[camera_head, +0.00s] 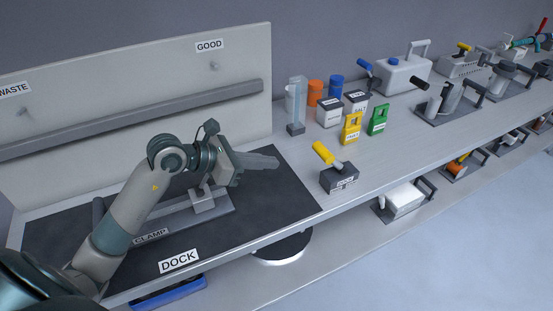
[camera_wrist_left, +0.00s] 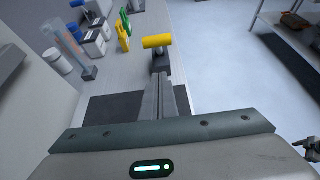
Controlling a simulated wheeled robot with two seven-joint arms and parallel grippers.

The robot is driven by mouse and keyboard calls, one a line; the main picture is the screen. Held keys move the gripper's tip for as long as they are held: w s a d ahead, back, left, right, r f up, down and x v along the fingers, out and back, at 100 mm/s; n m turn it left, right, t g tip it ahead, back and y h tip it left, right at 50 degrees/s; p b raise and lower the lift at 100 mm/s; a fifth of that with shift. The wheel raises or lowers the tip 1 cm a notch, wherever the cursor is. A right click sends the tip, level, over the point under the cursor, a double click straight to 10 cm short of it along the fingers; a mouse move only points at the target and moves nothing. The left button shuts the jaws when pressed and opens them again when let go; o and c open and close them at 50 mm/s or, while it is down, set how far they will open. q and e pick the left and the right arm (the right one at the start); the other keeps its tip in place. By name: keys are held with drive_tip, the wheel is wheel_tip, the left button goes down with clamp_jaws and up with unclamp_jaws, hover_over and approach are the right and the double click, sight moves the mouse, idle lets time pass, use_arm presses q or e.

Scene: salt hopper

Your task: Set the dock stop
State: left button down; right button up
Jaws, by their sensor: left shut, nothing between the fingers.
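The black dock mat (camera_head: 275,200), labelled DOCK, lies on the near left of the bench. A grey clamp fixture (camera_head: 205,200), labelled CLAMP, sits on it, partly hidden by my left arm. A dark grey block with a yellow handle (camera_head: 338,180) stands just right of the mat; its label is too small to read. It also shows in the left wrist view, its yellow handle (camera_wrist_left: 157,41) beyond the fingertips. My left gripper (camera_head: 275,162) is shut and empty above the mat, pointing right, apart from the block.
A yellow tag (camera_head: 351,128), a green tag (camera_head: 378,120), labelled boxes (camera_head: 329,112) and a clear column (camera_head: 297,105) stand behind the block. A back panel (camera_head: 130,75) with a GOOD sign rises behind the mat. More equipment lines the bench to the right.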

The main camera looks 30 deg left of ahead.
sight(333, 161)
use_arm(q)
drive_tip(key=w+d+r+x, duration=0.1)
drive_tip(key=r+x, duration=0.1)
drive_tip(key=x, duration=1)
drive_tip(key=shift+r, duration=0.3)
use_arm(e)
drive_tip(key=shift+w+a+f, duration=0.1)
drive_tip(key=shift+w+a, duration=0.15)
drive_tip(key=shift+w, duration=0.05)
use_arm(q)
drive_tip(key=shift+a+r, duration=0.1)
drive_tip(key=shift+a, duration=0.1)
use_arm(e)
drive_tip(key=shift+d, duration=0.1)
